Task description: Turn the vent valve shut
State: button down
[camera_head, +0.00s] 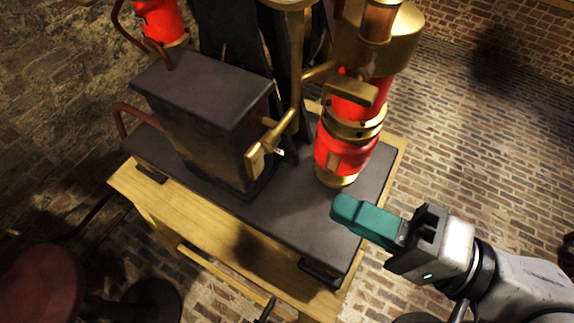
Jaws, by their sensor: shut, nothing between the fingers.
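My gripper (340,207), with teal fingers, is shut and empty. It is in front of and to the right of a red and brass cylinder (342,150), over the right front part of the dark bench top, apart from the apparatus. A brass lever handle (256,157) sits on a brass pipe at the right side of a dark box. Another flat brass handle (350,89) sits on the upper front of the red cylinder. I cannot tell which of the two brass handles is the vent valve. Neither is touched by my gripper.
The dark box (205,115) stands on the left of the dark bench top (275,222), on a wooden cabinet (205,232). Another red cylinder (160,20) is at the back left. A dark red round seat (38,285) is at the lower left. Brick floor is open at the right.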

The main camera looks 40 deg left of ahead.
aim_at(261, 169)
jog(key=p+x, duration=0.2)
jog(key=x, duration=0.7)
jog(key=shift+a, duration=0.2)
jog(key=shift+f, duration=0.15)
